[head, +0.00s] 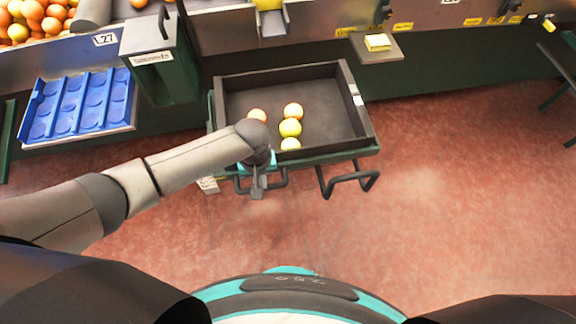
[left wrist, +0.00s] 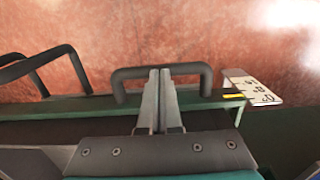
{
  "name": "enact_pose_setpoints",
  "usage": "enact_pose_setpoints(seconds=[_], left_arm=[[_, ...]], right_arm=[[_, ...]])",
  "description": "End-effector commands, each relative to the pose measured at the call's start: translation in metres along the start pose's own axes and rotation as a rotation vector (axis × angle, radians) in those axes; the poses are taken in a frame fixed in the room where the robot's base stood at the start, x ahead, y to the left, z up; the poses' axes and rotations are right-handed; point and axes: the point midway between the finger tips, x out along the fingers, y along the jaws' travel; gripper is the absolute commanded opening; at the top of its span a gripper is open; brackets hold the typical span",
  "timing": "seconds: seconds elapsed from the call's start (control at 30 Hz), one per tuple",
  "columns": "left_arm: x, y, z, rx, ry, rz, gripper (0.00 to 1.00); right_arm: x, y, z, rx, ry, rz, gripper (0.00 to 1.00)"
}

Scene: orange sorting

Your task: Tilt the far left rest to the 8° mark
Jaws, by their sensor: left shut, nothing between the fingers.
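A green rest (head: 330,155) stands at the centre of the head view and holds a dark crate (head: 362,128). Two dark bar handles stick out at its front: a left handle (head: 281,181) and a right handle (head: 350,181). My left gripper (head: 257,194) is shut and empty at the left handle. In the left wrist view the closed fingers (left wrist: 160,74) overlap the handle bar (left wrist: 190,68); contact cannot be told. A white scale plate (left wrist: 255,90) with black marks is at the rest's end, beside a yellow pointer (left wrist: 233,96). The reading is too small to tell. My right gripper is out of view.
Several oranges and yellowish fruits (head: 290,128) lie in the crate. A blue tray (head: 75,105) is at left, beside a grey-green box (head: 160,65). A small shelf with a yellow block (head: 377,42) is behind at right. The red floor (head: 450,190) is clear to the right.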

Motion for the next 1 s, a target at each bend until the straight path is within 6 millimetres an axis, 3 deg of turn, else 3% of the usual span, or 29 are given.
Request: enact_pose_setpoints(seconds=[1.0], left_arm=[[0.013, -0.001, -0.002, 0.0, 0.004, -0.001, 0.0]], right_arm=[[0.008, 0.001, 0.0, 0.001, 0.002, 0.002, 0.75]])
